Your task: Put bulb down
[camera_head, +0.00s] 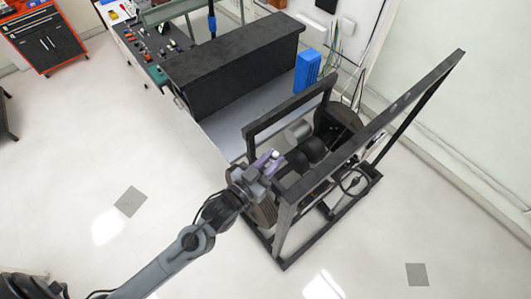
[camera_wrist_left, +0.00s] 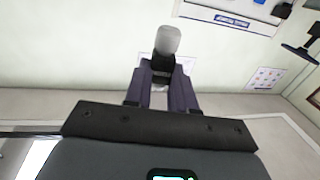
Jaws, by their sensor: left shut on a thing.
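The bulb (camera_wrist_left: 168,40) has a frosted whitish head and a dark base. My left gripper (camera_wrist_left: 163,75) is shut on the dark base, and the head points up and away from the fingers in the left wrist view. In the head view, my left gripper (camera_head: 268,163) is at the left side of the black chassis frame (camera_head: 283,225), with the bulb (camera_head: 275,154) a small pale spot at its tip. I cannot tell whether the gripper touches the frame. My right gripper is not in view.
The chassis holds a wheel (camera_head: 355,181) and dark machinery. Behind it is a workbench (camera_head: 222,133) with a black box (camera_head: 235,65) and a blue holder (camera_head: 307,70). A red tool cabinet (camera_head: 45,40) stands at the far left. The floor left of the chassis is clear.

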